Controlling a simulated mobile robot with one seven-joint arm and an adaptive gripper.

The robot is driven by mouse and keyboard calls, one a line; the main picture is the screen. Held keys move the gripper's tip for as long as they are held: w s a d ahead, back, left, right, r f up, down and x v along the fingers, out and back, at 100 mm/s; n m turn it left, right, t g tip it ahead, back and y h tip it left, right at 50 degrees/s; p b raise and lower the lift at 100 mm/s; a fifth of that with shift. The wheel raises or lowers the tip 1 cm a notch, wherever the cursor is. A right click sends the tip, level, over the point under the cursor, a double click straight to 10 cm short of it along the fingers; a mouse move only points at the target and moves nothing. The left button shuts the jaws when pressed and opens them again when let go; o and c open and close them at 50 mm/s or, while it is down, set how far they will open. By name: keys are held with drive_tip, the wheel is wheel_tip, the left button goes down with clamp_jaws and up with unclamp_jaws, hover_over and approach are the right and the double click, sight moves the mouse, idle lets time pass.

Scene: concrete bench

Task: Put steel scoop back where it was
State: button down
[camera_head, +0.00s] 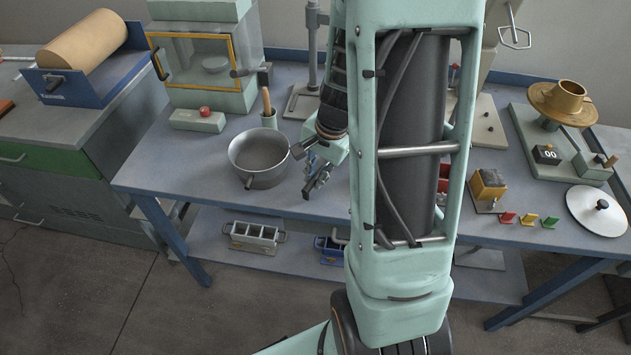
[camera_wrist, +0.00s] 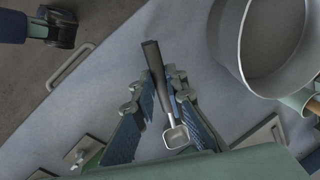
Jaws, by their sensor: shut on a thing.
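The steel scoop (camera_wrist: 176,137) has a dark handle and a small square-looking steel bowl. In the wrist view it lies between the fingers of my gripper (camera_wrist: 157,88), with the handle pointing away and the bowl towards my palm. My gripper is shut on the scoop's handle. In the head view my gripper (camera_head: 317,182) is over the front part of the blue-grey bench (camera_head: 200,185), just right of the steel pot (camera_head: 259,180). The scoop is too small to make out clearly there. I cannot tell its exact height above the bench.
The pot also shows in the wrist view (camera_wrist: 234,45), close to the right of my gripper. Behind it stand a cup with a wooden handle (camera_head: 268,118) and a glass-fronted cabinet (camera_head: 200,65). Bare bench lies left of the pot. Coloured tags (camera_head: 528,219) and a steel disc (camera_head: 597,210) lie right.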

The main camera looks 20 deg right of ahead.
drive_tip(key=shift+f, duration=0.1)
drive_tip(key=shift+f, duration=0.1)
drive_tip(key=shift+f, duration=0.15)
drive_tip(key=c, duration=2)
unclamp_jaws()
drive_tip(key=shift+o, duration=0.2)
drive_tip(key=shift+r, duration=0.2)
drive_tip(key=shift+r, duration=0.35)
drive_tip(key=p+v, duration=0.2)
drive_tip(key=v, duration=0.9)
drive_tip(key=shift+r, duration=0.15)
drive_tip(key=shift+s+d, duration=0.1)
